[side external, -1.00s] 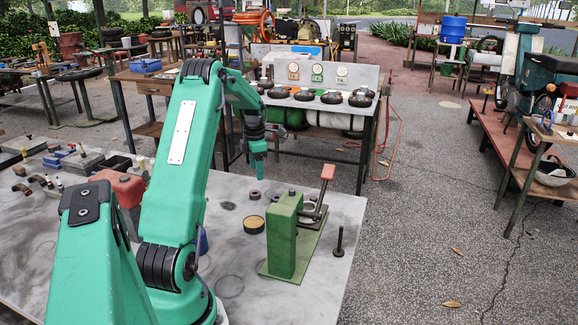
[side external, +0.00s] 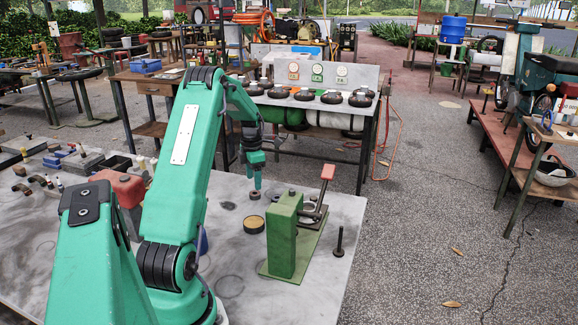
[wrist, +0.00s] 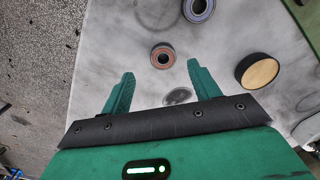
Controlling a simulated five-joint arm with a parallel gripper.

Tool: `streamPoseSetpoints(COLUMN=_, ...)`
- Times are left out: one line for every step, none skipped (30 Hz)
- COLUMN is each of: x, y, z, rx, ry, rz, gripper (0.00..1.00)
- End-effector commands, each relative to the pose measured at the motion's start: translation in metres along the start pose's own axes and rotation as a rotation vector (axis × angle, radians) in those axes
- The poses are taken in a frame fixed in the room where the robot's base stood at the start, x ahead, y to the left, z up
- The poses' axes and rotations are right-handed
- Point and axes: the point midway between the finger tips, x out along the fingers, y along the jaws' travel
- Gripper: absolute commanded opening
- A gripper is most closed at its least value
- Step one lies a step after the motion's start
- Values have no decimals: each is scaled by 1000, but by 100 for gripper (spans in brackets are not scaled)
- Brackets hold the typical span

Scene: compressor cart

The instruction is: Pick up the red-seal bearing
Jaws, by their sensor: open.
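The red-seal bearing (wrist: 163,56) is a small dark ring with a reddish-brown seal, lying flat on the grey tabletop. In the wrist view it sits between the lines of my two fingers, just beyond their tips. My gripper (wrist: 159,70) is open and empty. In the side external view my gripper (side external: 257,187) points down just above a small dark ring (side external: 255,195), which looks like the same bearing; its seal colour is too small to tell there. A second bearing with a bluish-grey seal (wrist: 198,9) lies farther off in the wrist view.
A round dark tin with a tan top (side external: 254,224) stands near the bearing, right of my fingers in the wrist view (wrist: 258,71). A green block fixture with a red-handled clamp (side external: 283,235) and a dark upright bolt (side external: 339,241) stand to the right.

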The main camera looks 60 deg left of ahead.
Motion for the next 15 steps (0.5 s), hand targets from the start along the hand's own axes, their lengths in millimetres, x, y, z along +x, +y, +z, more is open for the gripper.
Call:
streamPoseSetpoints(x=4, y=-1, z=0, rx=0, ry=1, rz=-2, gripper=61)
streamPoseSetpoints(x=7, y=-2, z=0, rx=0, ry=2, rz=-3, gripper=61)
streamPoseSetpoints(x=11, y=-3, z=-1, rx=0, ry=3, rz=-4, gripper=61)
streamPoseSetpoints(x=14, y=-3, z=-1, rx=1, ry=3, rz=-4, gripper=61)
streamPoseSetpoints(x=18, y=-4, z=-1, rx=1, ry=2, rz=-3, gripper=61)
streamPoseSetpoints(x=22, y=-4, z=-1, rx=1, ry=2, rz=-3, gripper=61)
streamPoseSetpoints(x=26, y=-5, z=-1, rx=1, ry=2, rz=-3, gripper=61)
streamPoseSetpoints(x=29, y=-6, z=-1, rx=1, ry=2, rz=-3, gripper=61)
streamPoseSetpoints(x=34, y=-5, z=-1, rx=0, ry=2, rz=-3, gripper=61)
streamPoseSetpoints(x=38, y=-5, z=-1, rx=0, ry=2, rz=-3, gripper=61)
streamPoseSetpoints(x=40, y=-5, z=-1, rx=0, ry=2, rz=-3, gripper=61)
streamPoseSetpoints(x=43, y=-5, z=-1, rx=0, ry=2, rz=-2, gripper=61)
streamPoseSetpoints(x=45, y=-5, z=-1, rx=0, ry=1, rz=-2, gripper=61)
streamPoseSetpoints(x=46, y=-5, z=-1, rx=0, ry=1, rz=-1, gripper=61)
streamPoseSetpoints(x=48, y=-5, z=-1, rx=0, ry=1, rz=-1, gripper=61)
